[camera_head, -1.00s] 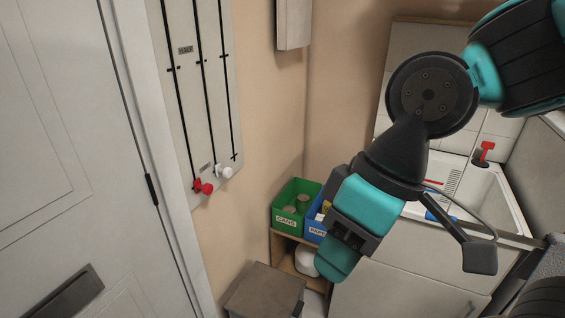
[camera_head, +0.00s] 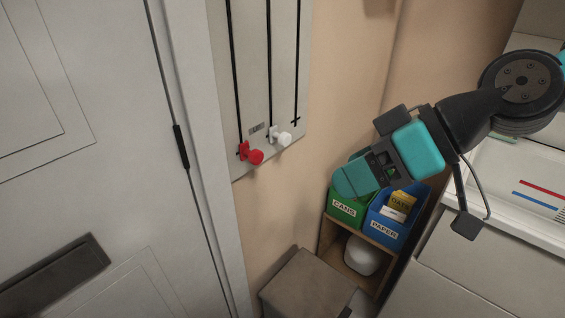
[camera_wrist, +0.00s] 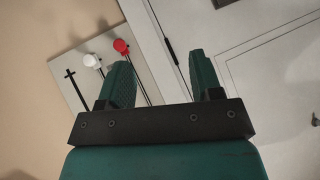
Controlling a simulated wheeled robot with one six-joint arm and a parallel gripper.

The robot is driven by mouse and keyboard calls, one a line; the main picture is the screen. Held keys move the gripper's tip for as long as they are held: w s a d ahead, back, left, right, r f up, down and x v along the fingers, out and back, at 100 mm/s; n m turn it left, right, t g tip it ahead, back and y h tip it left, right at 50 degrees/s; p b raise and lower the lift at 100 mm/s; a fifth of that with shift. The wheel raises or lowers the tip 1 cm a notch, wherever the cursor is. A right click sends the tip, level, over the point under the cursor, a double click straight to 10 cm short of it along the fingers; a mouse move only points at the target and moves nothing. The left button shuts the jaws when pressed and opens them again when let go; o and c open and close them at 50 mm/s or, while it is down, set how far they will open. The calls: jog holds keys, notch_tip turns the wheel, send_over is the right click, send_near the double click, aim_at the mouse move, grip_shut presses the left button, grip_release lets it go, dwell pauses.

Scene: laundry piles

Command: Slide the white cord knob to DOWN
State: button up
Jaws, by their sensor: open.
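The white cord knob (camera_head: 281,135) sits low on the middle black track of the wall panel (camera_head: 272,60). It also shows in the wrist view (camera_wrist: 92,61) at upper left. The red knob (camera_head: 252,152) is just left of it, on the left track. A small label (camera_head: 257,127) beside the knobs is too small to read. My gripper (camera_head: 352,180) is to the right of the knobs and apart from them. In the wrist view its two teal fingers (camera_wrist: 160,78) are spread and empty, with the red knob beyond the left finger.
A green CANS bin (camera_head: 345,207) and a blue PAPER bin (camera_head: 384,231) stand on a low shelf below my gripper. A brown box (camera_head: 305,285) is on the floor. A white door (camera_head: 90,150) is left of the panel. A white counter (camera_head: 520,180) is at right.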

jog(key=w+f+t+y+b, duration=0.4)
jog(key=w+f+b, duration=0.5)
jog(key=w+f, duration=0.1)
jog(key=t+b, duration=0.4)
jog(key=t, duration=0.1)
send_near(288, 139)
jog(key=shift+m+y, duration=0.3)
jog(key=shift+y, duration=0.1)
jog(key=p+x, duration=0.1)
jog(key=x, duration=0.2)
jog(key=p+x, duration=0.2)
jog(key=x, duration=0.2)
jog(key=p+x, duration=0.2)
jog(key=x, duration=0.2)
jog(key=shift+w+f, duration=0.15)
jog(key=shift+f, duration=0.15)
